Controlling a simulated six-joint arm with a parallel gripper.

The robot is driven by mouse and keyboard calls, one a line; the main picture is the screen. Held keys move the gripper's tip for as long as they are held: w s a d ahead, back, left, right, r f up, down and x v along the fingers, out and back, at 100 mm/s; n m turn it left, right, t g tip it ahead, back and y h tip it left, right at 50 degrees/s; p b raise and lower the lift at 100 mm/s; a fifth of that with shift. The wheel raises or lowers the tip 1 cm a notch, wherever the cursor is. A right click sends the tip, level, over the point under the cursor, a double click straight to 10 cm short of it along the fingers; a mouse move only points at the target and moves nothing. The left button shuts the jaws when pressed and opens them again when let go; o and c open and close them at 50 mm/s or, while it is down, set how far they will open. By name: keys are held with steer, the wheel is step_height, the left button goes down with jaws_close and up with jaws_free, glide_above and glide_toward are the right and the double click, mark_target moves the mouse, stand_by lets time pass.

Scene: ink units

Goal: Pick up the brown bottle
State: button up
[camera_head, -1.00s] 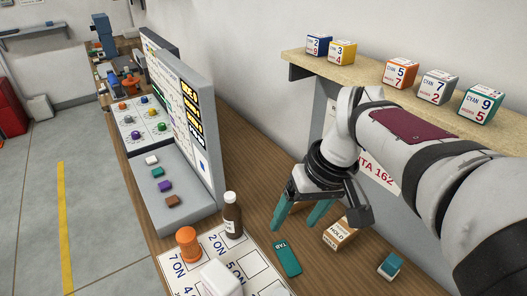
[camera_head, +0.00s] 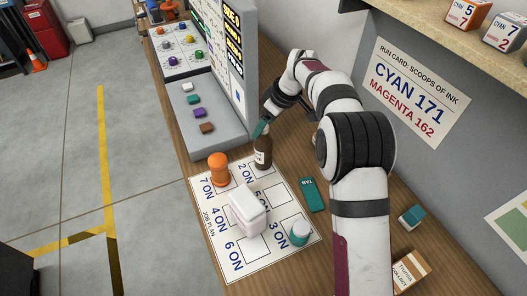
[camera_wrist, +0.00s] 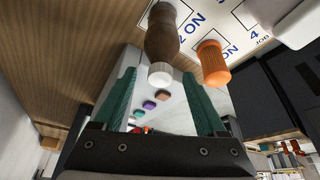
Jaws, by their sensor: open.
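The brown bottle (camera_head: 263,155) stands upright at the far corner of the white job plan card, with a pale label on its side. In the wrist view its dark body (camera_wrist: 162,38) and white cap (camera_wrist: 160,74) point toward my gripper. My gripper (camera_head: 261,128) is at the bottle's top, and one teal finger covers the cap in the head view. In the wrist view my gripper (camera_wrist: 159,73) has its two teal fingers spread apart, with the cap in the gap between their tips. I see no contact. Whether the cap is fully between the fingers is unclear.
An orange container (camera_head: 218,168) stands close left of the bottle. A grey console (camera_head: 212,135) rises behind. A teal tab (camera_head: 313,195) lies to the right.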

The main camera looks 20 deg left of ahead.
steer(key=shift+x, duration=0.95)
steer(key=shift+r, duration=0.1)
jaws_close()
stand_by(0.5)
